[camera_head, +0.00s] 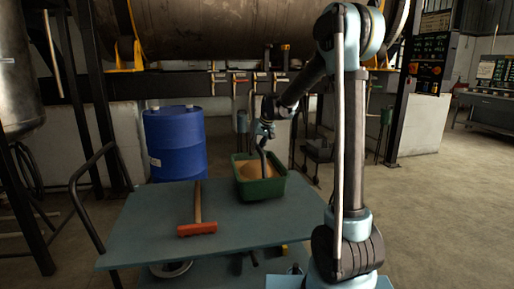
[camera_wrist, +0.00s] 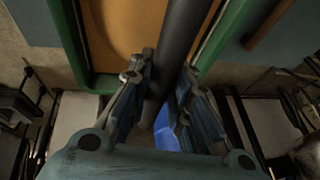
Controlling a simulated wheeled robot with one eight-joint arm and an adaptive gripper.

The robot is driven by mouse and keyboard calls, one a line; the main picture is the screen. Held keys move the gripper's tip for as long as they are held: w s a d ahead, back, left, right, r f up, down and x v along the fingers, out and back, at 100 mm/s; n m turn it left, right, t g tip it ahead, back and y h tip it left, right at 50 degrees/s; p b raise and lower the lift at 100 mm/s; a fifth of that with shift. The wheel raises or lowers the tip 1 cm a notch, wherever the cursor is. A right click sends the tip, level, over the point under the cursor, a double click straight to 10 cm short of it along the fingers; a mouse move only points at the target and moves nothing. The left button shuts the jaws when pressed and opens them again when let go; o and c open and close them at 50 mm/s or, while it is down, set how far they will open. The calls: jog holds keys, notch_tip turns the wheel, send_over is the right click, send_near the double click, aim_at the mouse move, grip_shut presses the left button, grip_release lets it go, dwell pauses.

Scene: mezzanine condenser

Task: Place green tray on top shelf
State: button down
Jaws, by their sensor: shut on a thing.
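The green tray (camera_head: 262,190) is at the back right corner of the blue-green top shelf (camera_head: 150,225) of a cart. I cannot tell whether it rests on the shelf or hangs just above it. It holds a tan-orange thing (camera_head: 252,168), also visible in the wrist view (camera_wrist: 122,28). A dark round bar (camera_wrist: 180,35) runs from the tray up between my fingers. I cannot tell whether it is part of the tray. My gripper (camera_head: 265,130) is above the tray and shut on this bar; its fingers show in the wrist view (camera_wrist: 164,75).
A hammer (camera_head: 197,215) with an orange-red head lies on the top shelf, left of the tray. A blue barrel (camera_head: 175,145) stands behind the cart. A lower shelf (camera_head: 215,272) shows beneath. The shelf's left part and the floor at right are clear.

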jog(key=shift+f, duration=1.75)
jog(key=c, duration=1.5)
grip_release()
jog(key=shift+o, duration=0.2)
jog(key=v, duration=1.2)
jog(key=s+d, duration=0.7)
jog(key=s, duration=0.2)
jog(key=s+d+f+m+h, duration=0.1)
jog(key=s+d+f, duration=0.4)
jog(key=s, duration=0.5)
jog(key=s+d+f+g+h, duration=0.1)
jog(key=s+d+f, duration=0.3)
jog(key=s, duration=0.6)
jog(key=s+d+f+m+h, duration=0.1)
jog(key=s+d+f, duration=0.4)
jog(key=s, duration=0.6)
notch_tip(320, 180, down, 3)
jog(key=shift+d+r+m+g, duration=0.15)
jog(key=shift+d+m+g, duration=0.15)
jog(key=shift+d, duration=0.05)
